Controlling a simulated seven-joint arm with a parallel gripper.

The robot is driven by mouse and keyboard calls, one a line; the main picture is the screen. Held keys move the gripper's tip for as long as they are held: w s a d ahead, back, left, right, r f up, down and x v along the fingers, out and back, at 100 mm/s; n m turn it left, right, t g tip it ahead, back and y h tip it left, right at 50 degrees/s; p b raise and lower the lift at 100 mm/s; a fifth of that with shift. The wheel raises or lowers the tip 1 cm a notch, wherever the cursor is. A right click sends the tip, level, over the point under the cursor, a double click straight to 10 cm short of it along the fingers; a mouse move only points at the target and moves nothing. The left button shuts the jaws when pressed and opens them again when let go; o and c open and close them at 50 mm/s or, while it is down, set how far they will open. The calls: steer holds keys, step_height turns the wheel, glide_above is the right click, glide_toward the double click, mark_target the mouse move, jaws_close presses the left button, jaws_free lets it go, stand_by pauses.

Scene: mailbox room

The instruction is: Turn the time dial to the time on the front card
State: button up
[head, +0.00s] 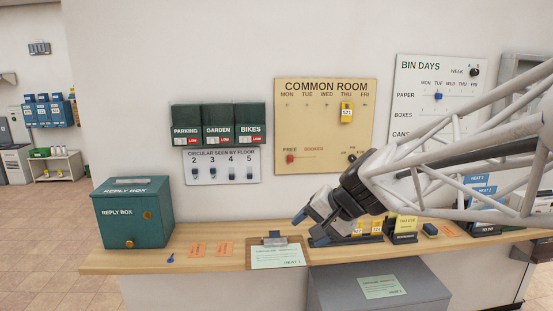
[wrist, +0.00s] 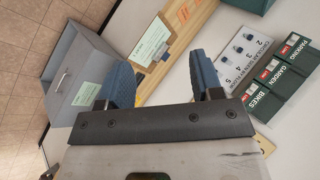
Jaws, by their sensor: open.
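The cream COMMON ROOM board (head: 322,108) hangs on the wall with a red slider knob at lower left. A small black dial (head: 352,158) shows at its lower right, close to my arm; its setting is too small to read. A yellow card (head: 347,112) hangs under THU. More yellow cards (head: 376,227) stand on the counter, partly behind my gripper; their writing is unreadable. My gripper (head: 313,228) is open and empty, above the counter and below the board, apart from the dial. Its two blue fingers (wrist: 160,78) stand apart in the wrist view.
A clipboard (head: 277,257) and orange slips (head: 211,249) lie on the counter (head: 186,240). A green reply box (head: 132,213) stands left. A grey box (head: 420,285) is below the counter top. Green mailboxes (head: 219,124) and the BIN DAYS board (head: 420,68) flank the cream board.

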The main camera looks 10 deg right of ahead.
steer(key=w+d+r+m+t+y, duration=0.25)
steer(key=w+m+t, duration=0.2)
steer(key=w, duration=1.15)
steer(key=m+t+h, duration=0.9)
steer(key=m, duration=0.8)
glide_toward(354, 160)
steer(key=w, duration=0.1)
steer(key=shift+w+a+r+g, duration=0.1)
steer(key=shift+w+r+g, duration=0.1)
steer(key=shift+r+g, duration=0.1)
steer(key=shift+w, duration=0.1)
steer(key=shift+w, duration=3.8)
